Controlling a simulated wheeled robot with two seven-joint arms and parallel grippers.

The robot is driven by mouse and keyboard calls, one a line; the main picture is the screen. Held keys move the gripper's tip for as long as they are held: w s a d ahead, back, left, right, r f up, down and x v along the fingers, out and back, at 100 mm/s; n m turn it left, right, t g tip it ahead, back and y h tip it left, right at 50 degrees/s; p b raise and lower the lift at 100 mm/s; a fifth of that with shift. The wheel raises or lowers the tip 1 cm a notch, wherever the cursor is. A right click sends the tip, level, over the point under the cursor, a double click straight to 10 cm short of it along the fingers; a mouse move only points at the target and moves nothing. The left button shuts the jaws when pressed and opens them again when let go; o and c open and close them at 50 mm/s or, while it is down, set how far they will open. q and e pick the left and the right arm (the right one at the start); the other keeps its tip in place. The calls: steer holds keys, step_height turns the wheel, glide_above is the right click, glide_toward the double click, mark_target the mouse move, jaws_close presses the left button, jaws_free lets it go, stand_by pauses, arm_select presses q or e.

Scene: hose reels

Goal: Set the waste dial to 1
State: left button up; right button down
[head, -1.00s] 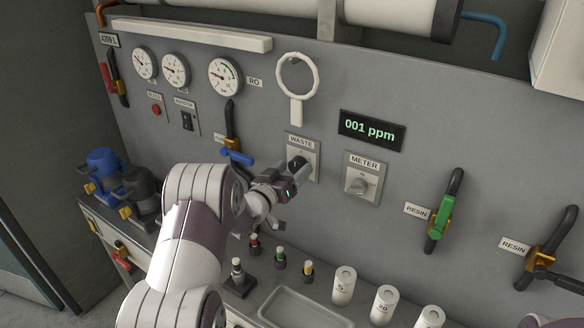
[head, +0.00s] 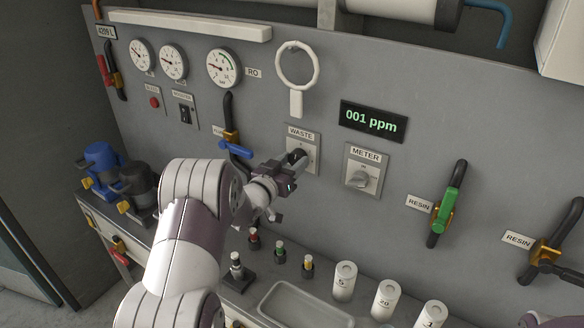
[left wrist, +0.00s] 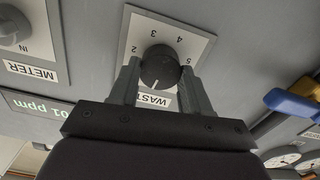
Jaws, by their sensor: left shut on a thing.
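The waste dial (left wrist: 160,68) is a round black knob on a pale plate (left wrist: 203,40) fixed to the grey panel. My left gripper (left wrist: 160,82) has one finger on each side of the knob and is shut on it. In the left wrist view the plate shows upside down, with 2, 3, 4 and 5 above the knob. The knob's white mark points down in that picture, towards the WASTE label. No 1 shows; the left finger covers part of that side. In the head view the waste dial (head: 296,156) is partly behind my left gripper (head: 290,166).
The meter dial (head: 362,180) is just right of the waste plate. A blue-handled valve (head: 235,149) is close on the left. A display (head: 372,122) reads 001 ppm. Below stand small bottles, white containers (head: 344,281) and a tray (head: 306,308) on the bench.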

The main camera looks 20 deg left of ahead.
arm_select(q)
steer(key=shift+m+b, duration=4.2)
steer(key=shift+b, duration=0.7)
steer(key=o, duration=1.1)
steer(key=shift+s, duration=0.1)
steer(key=shift+c, duration=0.2)
steer(key=shift+s, duration=0.1)
steer(key=s+a+b, duration=0.1)
steer(key=s, duration=1.1)
steer(key=shift+s+a, duration=0.2)
steer(key=shift+a, duration=0.1)
